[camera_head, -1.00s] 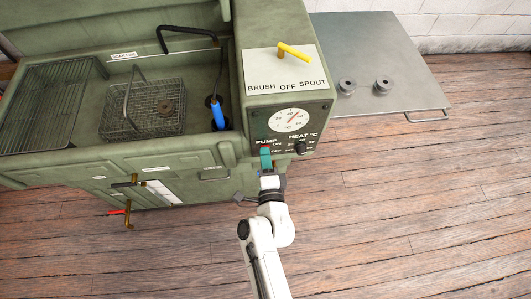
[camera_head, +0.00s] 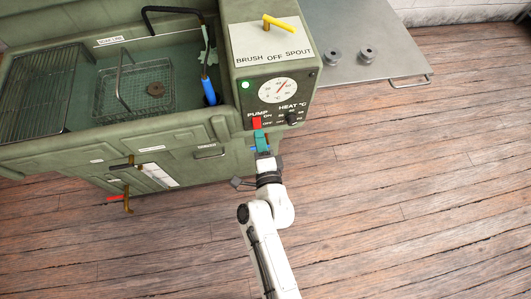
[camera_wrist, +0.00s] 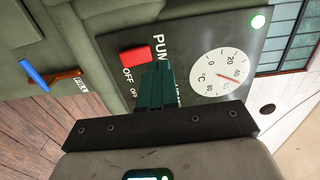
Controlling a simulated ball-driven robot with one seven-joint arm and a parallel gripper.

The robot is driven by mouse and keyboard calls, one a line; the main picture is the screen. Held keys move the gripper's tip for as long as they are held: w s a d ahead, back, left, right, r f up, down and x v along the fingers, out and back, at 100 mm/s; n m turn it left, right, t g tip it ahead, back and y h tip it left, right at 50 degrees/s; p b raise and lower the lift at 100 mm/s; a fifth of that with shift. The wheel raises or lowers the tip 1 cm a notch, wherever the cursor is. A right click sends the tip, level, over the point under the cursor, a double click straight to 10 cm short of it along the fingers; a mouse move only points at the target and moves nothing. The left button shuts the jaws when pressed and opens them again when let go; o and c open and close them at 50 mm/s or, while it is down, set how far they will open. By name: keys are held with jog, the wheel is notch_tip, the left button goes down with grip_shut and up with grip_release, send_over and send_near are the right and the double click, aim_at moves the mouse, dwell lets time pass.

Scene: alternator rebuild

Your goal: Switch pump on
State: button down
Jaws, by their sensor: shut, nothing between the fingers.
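The pump switch (camera_head: 257,122) is a red rocker under the PUMP label on the washer's control panel (camera_head: 307,97). It also shows in the wrist view (camera_wrist: 136,56), close beside my fingertips, with OFF printed next to it. A lamp (camera_head: 245,86) glows green on the panel; it is also lit in the wrist view (camera_wrist: 258,21). My gripper (camera_head: 260,137) has teal fingers, shut and empty, just below the switch in the head view. In the wrist view my gripper (camera_wrist: 155,75) hides part of the lettering. I cannot tell whether the fingertips touch the panel.
The green basin holds a wire basket (camera_head: 135,90) with a round part (camera_head: 155,89), a rack (camera_head: 40,90) and a blue-handled brush (camera_head: 209,92). A yellow lever (camera_head: 280,23) sits on top. A metal table (camera_head: 360,35) is behind right. The wooden floor is clear.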

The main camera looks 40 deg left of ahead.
jog(key=r+p+v, duration=0.1)
jog(key=r+v, duration=0.1)
jog(key=v, duration=0.6)
jog(key=shift+s+d, duration=0.25)
dwell(0.4)
jog(key=d+f+n+g+h, duration=0.2)
jog(key=d+n+g+h, duration=0.5)
jog(key=d, duration=1.6)
jog(key=s+d+r+g+h, duration=0.1)
jog(key=s+d+g+h, duration=0.1)
jog(key=s+d, duration=0.5)
jog(key=s+d+r+n+g+h, duration=0.1)
jog(key=s+d+h, duration=0.3)
jog(key=d, duration=0.8)
jog(key=s+r+g, duration=0.1)
jog(key=s, duration=0.1)
jog(key=shift+s+d, duration=0.35)
jog(key=shift+d, duration=0.05)
